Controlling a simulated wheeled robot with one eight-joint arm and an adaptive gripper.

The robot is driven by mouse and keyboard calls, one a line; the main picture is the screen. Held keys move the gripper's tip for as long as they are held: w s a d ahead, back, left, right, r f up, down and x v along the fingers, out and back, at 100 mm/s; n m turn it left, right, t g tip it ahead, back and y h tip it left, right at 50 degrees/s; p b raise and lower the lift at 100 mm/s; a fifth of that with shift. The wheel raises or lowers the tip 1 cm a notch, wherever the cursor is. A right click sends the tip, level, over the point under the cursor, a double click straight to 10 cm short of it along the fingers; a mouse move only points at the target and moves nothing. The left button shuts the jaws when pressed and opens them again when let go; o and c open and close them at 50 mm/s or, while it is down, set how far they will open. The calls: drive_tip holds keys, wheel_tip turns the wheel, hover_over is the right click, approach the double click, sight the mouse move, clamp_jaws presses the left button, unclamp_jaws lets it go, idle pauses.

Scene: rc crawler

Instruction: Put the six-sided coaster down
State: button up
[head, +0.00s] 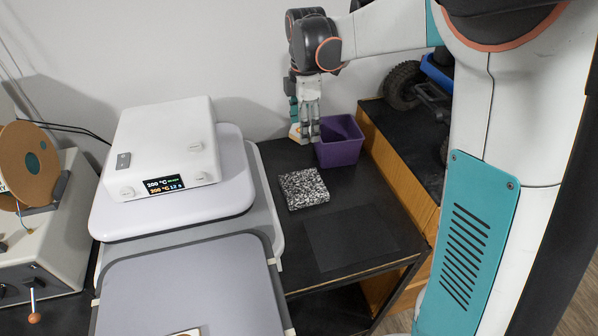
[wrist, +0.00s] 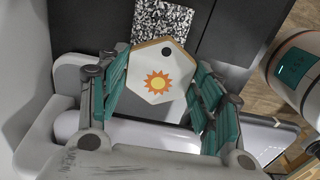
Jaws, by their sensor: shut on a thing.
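The six-sided coaster (wrist: 176,97) is white with a brown edge, an orange sun print and a dark round spot near one corner. In the wrist view it lies between the teal fingers of my gripper (wrist: 161,76), which is shut on it. In the head view my gripper (head: 305,134) hangs over the back of the black table, just left of the purple bin. Only a small pale and orange part of the coaster (head: 295,131) shows there, partly hidden by the fingers. I cannot tell how high above the table it is.
A purple bin (head: 340,150) stands beside my gripper against a wooden-sided shelf (head: 390,155). A speckled block (head: 304,188) and a dark mat (head: 350,238) lie nearer on the black table. A white heat press (head: 165,145) with a grey platen (head: 185,285) stands left.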

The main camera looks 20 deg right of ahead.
sight(303, 185)
wheel_tip(303, 185, down, 20)
drive_tip(key=b, duration=0.4)
drive_tip(key=shift+r, duration=0.1)
drive_tip(key=o, duration=0.7)
drive_tip(key=shift+f, duration=0.2)
drive_tip(key=o, duration=0.4)
drive_tip(key=shift+c, duration=0.2)
drive_tip(key=shift+r, duration=0.2)
